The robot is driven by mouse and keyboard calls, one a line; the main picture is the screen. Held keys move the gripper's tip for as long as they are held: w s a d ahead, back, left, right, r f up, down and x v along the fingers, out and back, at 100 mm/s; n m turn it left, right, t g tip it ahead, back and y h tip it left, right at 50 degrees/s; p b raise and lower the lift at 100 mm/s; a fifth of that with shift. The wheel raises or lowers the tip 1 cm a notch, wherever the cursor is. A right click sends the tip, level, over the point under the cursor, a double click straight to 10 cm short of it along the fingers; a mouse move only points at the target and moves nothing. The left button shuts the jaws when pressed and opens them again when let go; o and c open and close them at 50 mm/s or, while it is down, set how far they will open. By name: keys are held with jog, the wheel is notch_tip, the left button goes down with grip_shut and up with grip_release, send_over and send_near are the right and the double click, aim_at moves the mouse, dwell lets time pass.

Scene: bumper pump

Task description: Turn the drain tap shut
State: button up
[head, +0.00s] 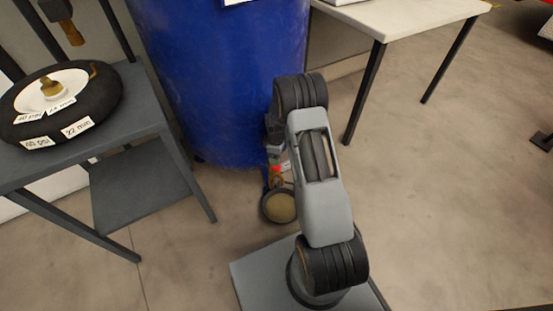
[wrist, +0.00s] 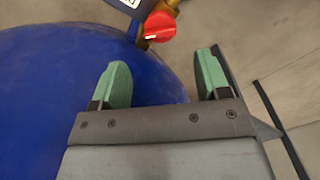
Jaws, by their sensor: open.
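The drain tap shows low on the front of the blue drum (head: 215,75) in the head view, with a small red handle (head: 276,169) and brass-coloured body. In the wrist view the red handle (wrist: 160,27) is at the top, just beyond my fingertips, with brass parts (wrist: 168,5) behind it. My gripper (wrist: 163,72) is open and empty, its green-padded fingers apart and not touching the handle. The drum (wrist: 60,90) fills the left of the wrist view. In the head view my arm hides most of my gripper.
A round pan (head: 281,207) with tan contents sits on the floor under the tap. A grey bench (head: 110,110) with a tyre (head: 98,98) stands left of the drum. A pale table (head: 400,18) stands at the right.

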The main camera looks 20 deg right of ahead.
notch_tip(320, 180, up, 7)
jog(key=p, duration=0.1)
jog(key=shift+f+p, duration=0.2)
jog(key=shift+p, duration=0.15)
jog(key=shift+r, duration=0.15)
